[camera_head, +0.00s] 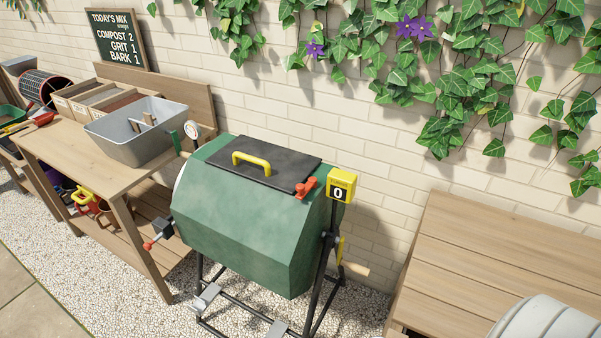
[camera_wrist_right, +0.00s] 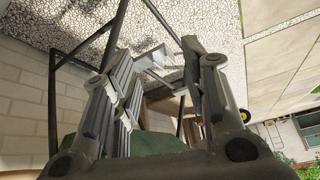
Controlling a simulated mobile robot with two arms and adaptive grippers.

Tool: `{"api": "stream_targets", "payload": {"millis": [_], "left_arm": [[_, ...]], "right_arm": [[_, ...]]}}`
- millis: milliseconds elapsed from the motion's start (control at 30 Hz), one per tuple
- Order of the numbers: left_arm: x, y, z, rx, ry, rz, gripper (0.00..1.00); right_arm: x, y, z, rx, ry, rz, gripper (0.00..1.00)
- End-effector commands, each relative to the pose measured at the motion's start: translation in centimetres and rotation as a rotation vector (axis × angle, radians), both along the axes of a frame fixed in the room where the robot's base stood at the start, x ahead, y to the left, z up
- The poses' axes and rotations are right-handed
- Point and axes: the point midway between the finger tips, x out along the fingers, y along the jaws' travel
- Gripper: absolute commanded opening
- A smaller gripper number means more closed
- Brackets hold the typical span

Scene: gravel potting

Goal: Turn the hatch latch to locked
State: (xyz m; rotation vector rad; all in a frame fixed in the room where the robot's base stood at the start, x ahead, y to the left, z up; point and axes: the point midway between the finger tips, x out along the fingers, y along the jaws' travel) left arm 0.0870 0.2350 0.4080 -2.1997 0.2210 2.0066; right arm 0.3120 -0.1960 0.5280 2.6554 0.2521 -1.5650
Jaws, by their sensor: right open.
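The red hatch latch (camera_head: 306,187) sits at the right edge of the dark hatch lid (camera_head: 262,163) on top of the green drum (camera_head: 245,220). The lid lies flat on the drum and has a yellow handle (camera_head: 251,161). The latch's exact angle is too small to judge. My right gripper (camera_wrist_right: 163,75) shows only in the right wrist view, with its two fingers apart and nothing between them. A green surface, apparently the drum (camera_wrist_right: 165,143), lies below and between the fingers there. My left gripper is not in view.
A yellow counter reading 0 (camera_head: 341,185) stands close to the right of the latch. The drum rests on a black frame (camera_head: 322,285) over gravel. A potting bench (camera_head: 80,150) with a grey tub (camera_head: 137,132) is left, a bare wooden table (camera_head: 480,255) right.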

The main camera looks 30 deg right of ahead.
Motion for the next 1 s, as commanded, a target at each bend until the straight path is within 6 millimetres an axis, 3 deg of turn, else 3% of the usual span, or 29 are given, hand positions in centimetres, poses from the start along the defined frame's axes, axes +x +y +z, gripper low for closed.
{"api": "stream_targets", "payload": {"millis": [33, 167, 267, 400, 533, 600, 700, 867, 1000], "left_arm": [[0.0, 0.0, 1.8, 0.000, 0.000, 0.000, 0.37], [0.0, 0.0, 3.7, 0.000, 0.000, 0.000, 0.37], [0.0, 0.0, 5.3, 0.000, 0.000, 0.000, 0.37], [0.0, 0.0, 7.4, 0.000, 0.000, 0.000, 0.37], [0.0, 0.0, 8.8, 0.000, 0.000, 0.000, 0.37], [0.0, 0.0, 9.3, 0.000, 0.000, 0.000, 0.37], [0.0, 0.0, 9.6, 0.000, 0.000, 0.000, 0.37], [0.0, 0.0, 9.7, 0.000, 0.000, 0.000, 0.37], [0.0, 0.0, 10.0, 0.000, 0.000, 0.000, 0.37]], "right_arm": [[2.5, 0.2, 4.4, 0.016, -0.058, -0.003, 0.41], [7.2, 0.5, 12.2, 0.047, -0.179, 0.001, 0.41], [12.7, -0.5, 19.5, 0.068, -0.389, -0.040, 0.41], [18.8, -4.3, 30.7, 0.040, -0.709, -0.156, 0.41], [21.3, -8.6, 39.1, -0.020, -0.925, -0.283, 0.41], [21.7, -10.5, 42.1, -0.050, -0.998, -0.340, 0.41], [21.8, -12.1, 44.3, -0.079, -1.053, -0.392, 0.41], [22.8, -12.9, 44.9, -0.089, -1.072, -0.408, 0.41], [24.9, -13.4, 45.0, -0.089, -1.072, -0.406, 0.41]]}}
